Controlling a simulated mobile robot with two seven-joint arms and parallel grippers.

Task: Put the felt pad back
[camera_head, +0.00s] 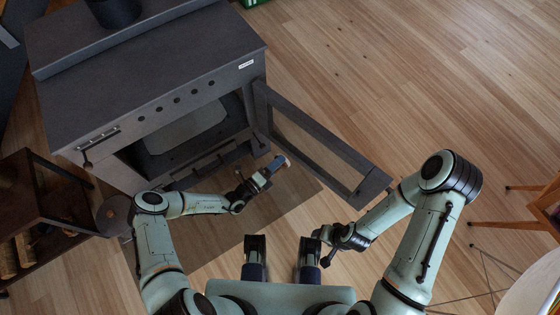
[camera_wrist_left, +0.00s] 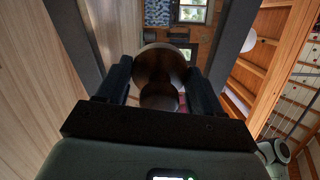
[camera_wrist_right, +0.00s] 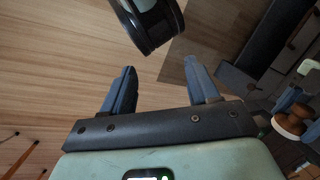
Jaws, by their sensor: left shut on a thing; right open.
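My left gripper (camera_head: 267,173) is in front of the stove, just on the inner side of its open door. It is shut on what looks like the felt pad (camera_head: 282,161), a small round thing with a pale and orange-brown edge. In the left wrist view its brown, rounded wooden body (camera_wrist_left: 160,75) sits between the fingers; the felt face is hidden. I cannot tell whether it touches the door glass. My right gripper (camera_wrist_right: 163,85) is open and empty over the floor, right of the left one.
The dark stove (camera_head: 150,85) stands at the upper left. Its door (camera_head: 345,165) swings out toward the right, close to both arms. A log rack (camera_head: 40,220) is at the left. A chair (camera_head: 545,205) and a round table (camera_head: 535,290) are at the right. Floor beyond the door is clear.

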